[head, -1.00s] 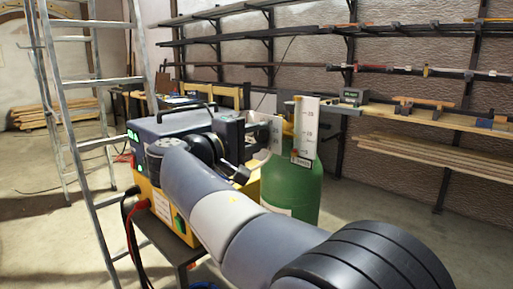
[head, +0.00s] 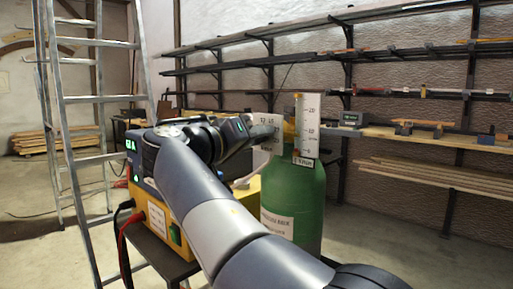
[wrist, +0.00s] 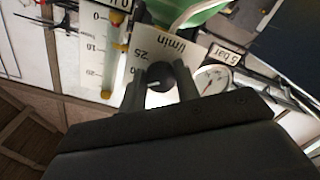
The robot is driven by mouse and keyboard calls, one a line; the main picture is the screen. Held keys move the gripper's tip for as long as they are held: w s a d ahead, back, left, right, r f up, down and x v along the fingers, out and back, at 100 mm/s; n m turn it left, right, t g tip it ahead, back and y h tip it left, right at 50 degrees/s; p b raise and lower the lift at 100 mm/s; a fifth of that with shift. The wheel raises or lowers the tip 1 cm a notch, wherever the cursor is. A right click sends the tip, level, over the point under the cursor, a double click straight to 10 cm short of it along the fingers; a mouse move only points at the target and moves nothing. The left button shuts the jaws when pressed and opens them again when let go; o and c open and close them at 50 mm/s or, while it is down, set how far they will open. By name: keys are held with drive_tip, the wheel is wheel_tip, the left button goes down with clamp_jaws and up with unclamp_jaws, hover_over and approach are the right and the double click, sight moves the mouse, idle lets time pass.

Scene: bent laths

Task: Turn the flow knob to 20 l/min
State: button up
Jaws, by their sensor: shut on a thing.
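My gripper (wrist: 160,88) is shut on the dark round flow knob (wrist: 158,73), between its two fingers. The knob sits in front of a white dial plate (wrist: 172,45) marked "l/min", with 25 readable; the other figures are partly hidden. The knob's pointer cannot be made out. A white flow scale (wrist: 97,52) with 0, 10 and 20 stands beside the dial, upside down in the wrist view. In the head view my gripper (head: 270,131) is at the dial plate (head: 265,145), left of the flow scale (head: 307,125), above the green cylinder (head: 305,195).
A round pressure gauge (wrist: 211,80) with a "5 bar" label (wrist: 229,57) is close to the fingers. A yellow and grey machine (head: 155,215) with cables stands left, partly behind my arm. A metal ladder (head: 100,120) is further left. Wall shelves (head: 420,130) are behind.

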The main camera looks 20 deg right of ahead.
drive_tip(key=shift+f+m+b, duration=0.1)
drive_tip(key=shift+m+b, duration=0.6)
drive_tip(key=shift+m, duration=0.5)
drive_tip(key=o, duration=0.9)
drive_tip(key=shift+o, duration=0.2)
drive_tip(key=p+v, duration=0.2)
drive_tip(key=v, duration=0.8)
drive_tip(key=shift+s+a, duration=0.15)
drive_tip(key=shift+a, duration=0.2)
